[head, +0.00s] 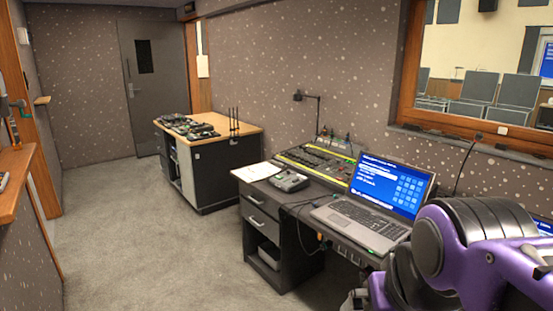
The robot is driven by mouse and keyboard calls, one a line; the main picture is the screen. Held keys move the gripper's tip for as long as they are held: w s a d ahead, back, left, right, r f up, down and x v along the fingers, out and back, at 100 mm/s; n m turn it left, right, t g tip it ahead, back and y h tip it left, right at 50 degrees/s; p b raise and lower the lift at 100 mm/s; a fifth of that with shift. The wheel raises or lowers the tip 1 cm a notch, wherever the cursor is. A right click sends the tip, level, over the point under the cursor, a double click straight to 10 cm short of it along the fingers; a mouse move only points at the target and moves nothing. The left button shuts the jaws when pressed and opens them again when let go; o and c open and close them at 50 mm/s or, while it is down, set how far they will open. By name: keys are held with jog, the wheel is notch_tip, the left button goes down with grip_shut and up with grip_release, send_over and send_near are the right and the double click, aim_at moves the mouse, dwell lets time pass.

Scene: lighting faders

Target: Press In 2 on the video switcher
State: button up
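A small grey box with buttons on top (289,181) lies on the dark desk, left of the laptop; it may be the video switcher, but its labels are too small to read. I cannot make out an In 2 button. My purple and dark grey arm fills the lower right corner, right of the laptop. My gripper is not in view.
A fader console (318,160) sits behind the grey box, and an open laptop (372,205) stands to its right. White paper (257,171) lies at the desk's left end. A wood-topped cabinet (210,165) holds equipment farther back. Carpet (175,245) at left is clear.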

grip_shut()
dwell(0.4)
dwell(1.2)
